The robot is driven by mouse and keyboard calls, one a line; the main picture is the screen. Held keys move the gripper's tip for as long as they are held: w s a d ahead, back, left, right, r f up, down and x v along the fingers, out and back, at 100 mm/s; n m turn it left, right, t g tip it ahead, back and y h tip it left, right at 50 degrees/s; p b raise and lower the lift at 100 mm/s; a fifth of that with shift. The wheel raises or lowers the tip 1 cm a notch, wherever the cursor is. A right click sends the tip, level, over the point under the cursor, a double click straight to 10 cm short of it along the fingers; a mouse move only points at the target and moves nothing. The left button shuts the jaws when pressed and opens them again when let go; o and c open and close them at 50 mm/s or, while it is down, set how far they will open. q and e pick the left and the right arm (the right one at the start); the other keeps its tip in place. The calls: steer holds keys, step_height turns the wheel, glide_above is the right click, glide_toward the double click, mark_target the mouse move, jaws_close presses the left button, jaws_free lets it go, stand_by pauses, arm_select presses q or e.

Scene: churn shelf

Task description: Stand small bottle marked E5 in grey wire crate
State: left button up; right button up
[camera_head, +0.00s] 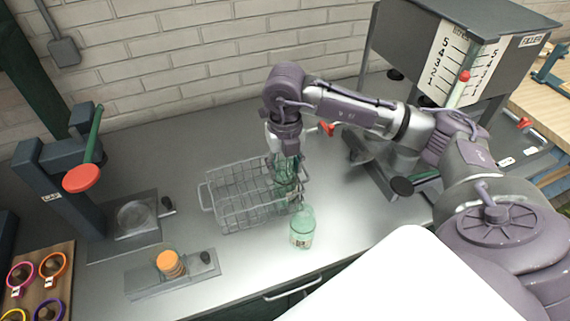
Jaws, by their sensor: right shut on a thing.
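The grey wire crate (232,203) stands on the metal counter in the middle of the view. My right gripper (284,158) points down at the crate's right end and is shut on a small green glass bottle (284,178). The held bottle is upright and its lower part shows at the crate's right end; I cannot tell whether it touches the crate floor. A second green glass bottle (301,229) with a label stands on the counter in front of the crate's right corner. No marking on either bottle is readable. My left gripper is not in view.
A dark press with a red disc (84,178) stands at the left. A plate with an orange stack (170,263) lies front left. Colored rings (52,264) lie on a wooden board. A filler with a numbered scale (455,62) stands back right. The counter behind the crate is clear.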

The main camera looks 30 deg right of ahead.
steer(key=shift+f+b, duration=0.45)
steer(key=shift+f, duration=0.35)
steer(key=shift+f+b, duration=0.2)
steer(key=shift+b, duration=0.2)
steer(key=o, duration=1.5)
steer(key=shift+c, duration=1.1)
steer(key=shift+r, duration=0.15)
